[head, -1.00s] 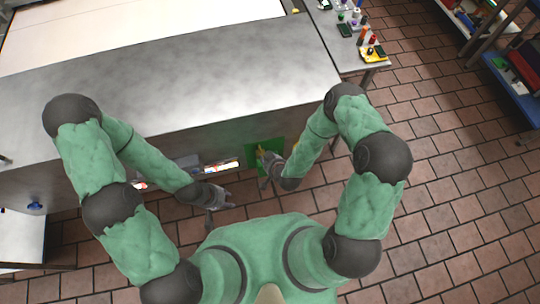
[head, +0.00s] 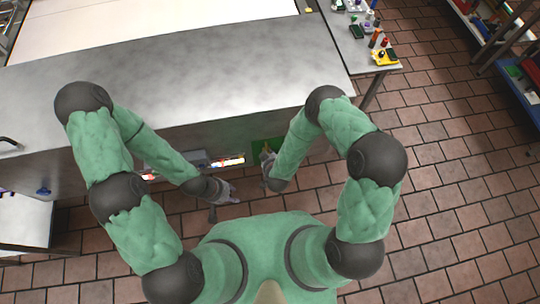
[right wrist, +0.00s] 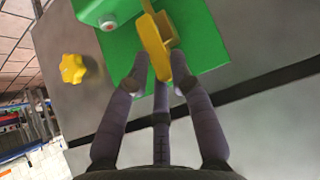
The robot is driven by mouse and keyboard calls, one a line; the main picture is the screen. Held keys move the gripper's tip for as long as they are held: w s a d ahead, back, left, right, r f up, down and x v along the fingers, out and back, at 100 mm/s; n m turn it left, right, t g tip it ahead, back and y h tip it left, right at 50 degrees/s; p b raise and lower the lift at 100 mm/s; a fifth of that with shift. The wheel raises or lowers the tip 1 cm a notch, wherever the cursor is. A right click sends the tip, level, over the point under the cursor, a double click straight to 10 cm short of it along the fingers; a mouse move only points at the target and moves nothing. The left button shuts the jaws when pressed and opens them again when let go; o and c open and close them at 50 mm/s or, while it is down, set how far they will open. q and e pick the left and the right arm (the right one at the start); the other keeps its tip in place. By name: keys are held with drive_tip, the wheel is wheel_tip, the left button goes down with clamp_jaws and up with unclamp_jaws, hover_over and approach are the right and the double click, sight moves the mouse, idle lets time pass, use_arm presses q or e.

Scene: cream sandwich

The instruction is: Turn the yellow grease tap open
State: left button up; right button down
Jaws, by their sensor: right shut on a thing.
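The yellow grease tap (right wrist: 156,45) is a flat lever on a green panel (right wrist: 205,40) in the right wrist view. The panel also shows on the front of the steel counter in the head view (head: 262,148). My right gripper (right wrist: 160,85) is shut on the tap's lower end, with fingers on both sides of it. In the head view my right gripper (head: 267,162) hides the tap. My left gripper (head: 226,201) is in front of the counter, its fingers apart and empty.
A yellow star-shaped knob (right wrist: 73,69) sits left of the green panel. A pale red-tipped fitting (right wrist: 108,22) is on the panel. The steel counter (head: 200,90) fills the space ahead. A side table (head: 352,50) with small items stands right. Tiled floor (head: 450,200) is clear at right.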

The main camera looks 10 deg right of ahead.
drive_tip(key=c, duration=1.3)
unclamp_jaws()
drive_tip(key=shift+s+a+f, duration=0.15)
drive_tip(key=shift+s+a, duration=0.1)
drive_tip(key=shift+c, duration=0.2)
drive_tip(key=shift+o, duration=0.7)
drive_tip(key=shift+w+a, duration=0.1)
drive_tip(key=shift+w, duration=0.05)
drive_tip(key=v, duration=1.2)
